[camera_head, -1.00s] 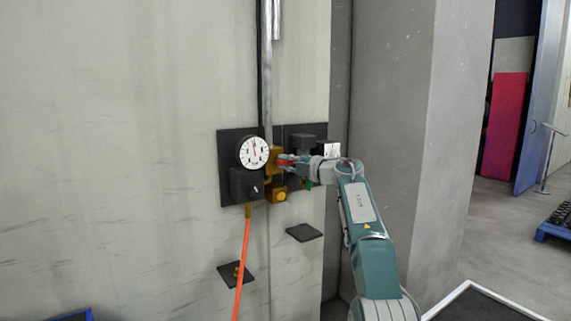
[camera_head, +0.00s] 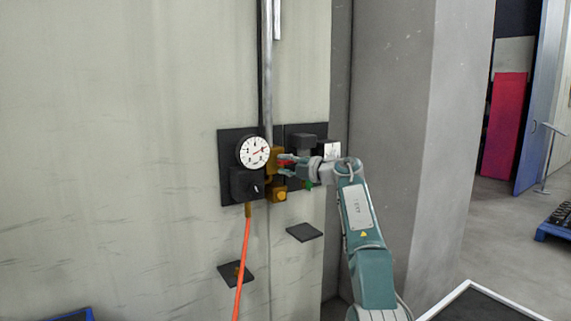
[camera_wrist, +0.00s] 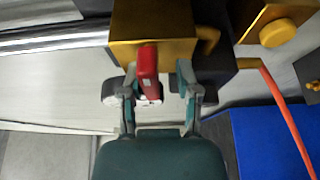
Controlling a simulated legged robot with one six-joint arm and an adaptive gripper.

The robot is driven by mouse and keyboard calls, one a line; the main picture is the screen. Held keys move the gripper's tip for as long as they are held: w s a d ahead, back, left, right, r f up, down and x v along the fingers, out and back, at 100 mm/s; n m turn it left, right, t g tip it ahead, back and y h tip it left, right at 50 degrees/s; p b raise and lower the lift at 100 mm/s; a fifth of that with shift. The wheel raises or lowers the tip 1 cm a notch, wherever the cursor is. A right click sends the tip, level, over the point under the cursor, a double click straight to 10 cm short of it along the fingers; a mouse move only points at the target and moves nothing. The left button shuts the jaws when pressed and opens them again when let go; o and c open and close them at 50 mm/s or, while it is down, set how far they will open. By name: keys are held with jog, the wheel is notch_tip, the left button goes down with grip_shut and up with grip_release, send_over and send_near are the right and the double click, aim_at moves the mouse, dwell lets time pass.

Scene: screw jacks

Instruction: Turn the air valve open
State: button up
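The air valve is a brass block (camera_head: 274,158) on the metal pipe, and it fills the top of the wrist view (camera_wrist: 155,22). Its red handle (camera_wrist: 148,68) points out from the block between the fingers of my gripper (camera_wrist: 158,76). The left finger is close beside the handle; whether it touches is unclear. A gap shows between the handle and the right finger, so the gripper is open. In the head view my gripper (camera_head: 287,166) is at the valve and partly hides the handle. The round white gauge (camera_head: 253,152) has its red needle pointing right.
A black box with a switch (camera_head: 246,184) sits below the gauge, with an orange hose (camera_head: 242,255) hanging under it. A yellow round knob (camera_head: 280,196) is below the valve. A grey pillar (camera_head: 400,130) stands right of the panel. Black plates (camera_head: 304,232) lie below.

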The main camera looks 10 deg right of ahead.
jog(key=shift+r, duration=0.2)
jog(key=shift+r+m, duration=0.2)
jog(key=shift+m, duration=0.2)
